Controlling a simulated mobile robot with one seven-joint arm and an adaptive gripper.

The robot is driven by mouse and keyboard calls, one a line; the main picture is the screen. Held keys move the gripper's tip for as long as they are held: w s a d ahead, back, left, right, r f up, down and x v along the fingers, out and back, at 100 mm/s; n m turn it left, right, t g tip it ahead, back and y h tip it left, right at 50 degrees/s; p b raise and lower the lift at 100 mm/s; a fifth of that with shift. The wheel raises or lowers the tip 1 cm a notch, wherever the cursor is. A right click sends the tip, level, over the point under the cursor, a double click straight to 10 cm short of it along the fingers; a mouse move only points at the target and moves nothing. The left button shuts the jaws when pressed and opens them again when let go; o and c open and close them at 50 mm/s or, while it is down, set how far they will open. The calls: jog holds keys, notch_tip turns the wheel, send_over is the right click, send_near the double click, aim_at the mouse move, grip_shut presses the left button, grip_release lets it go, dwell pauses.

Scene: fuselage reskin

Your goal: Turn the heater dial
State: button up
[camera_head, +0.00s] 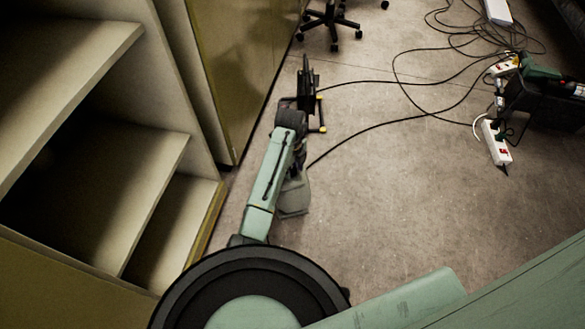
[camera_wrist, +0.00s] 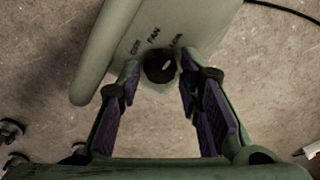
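The heater (camera_wrist: 190,22) is a pale green box with dark lettering, including "FAN", on its panel in the wrist view. Its dial (camera_wrist: 160,67) is a round black knob with a pale mark. My gripper (camera_wrist: 160,73) is open, with one fingertip on each side of the dial; I cannot tell whether either touches it. In the head view a grey-green box on the floor, apparently the heater (camera_head: 293,199), sits beside my arm. The dial and my fingertips cannot be made out there.
An open shelf unit (camera_head: 160,190) stands close on the left. A dark stand with yellow feet (camera_head: 307,92) is beyond my arm. Cables cross the floor to a white power strip (camera_head: 496,142) and black box (camera_head: 545,102). The floor right of the heater is mostly clear.

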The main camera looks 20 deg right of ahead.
jog(key=shift+f, duration=0.1)
jog(key=shift+c, duration=0.2)
grip_shut()
jog(key=shift+n+p, duration=0.3)
jog(key=shift+p, duration=0.1)
jog(key=n+p, duration=0.2)
jog(key=p, duration=0.1)
jog(key=shift+r+n, duration=0.25)
jog(key=shift+n, duration=0.05)
jog(key=n+p, duration=0.3)
jog(key=shift+n, duration=0.3)
jog(key=n+p, duration=0.3)
jog(key=n, duration=0.2)
jog(key=shift+f, duration=0.15)
jog(key=n+p, duration=0.2)
jog(key=n, duration=0.4)
jog(key=shift+w+d+f+y, duration=0.1)
jog(key=shift+y, duration=0.2)
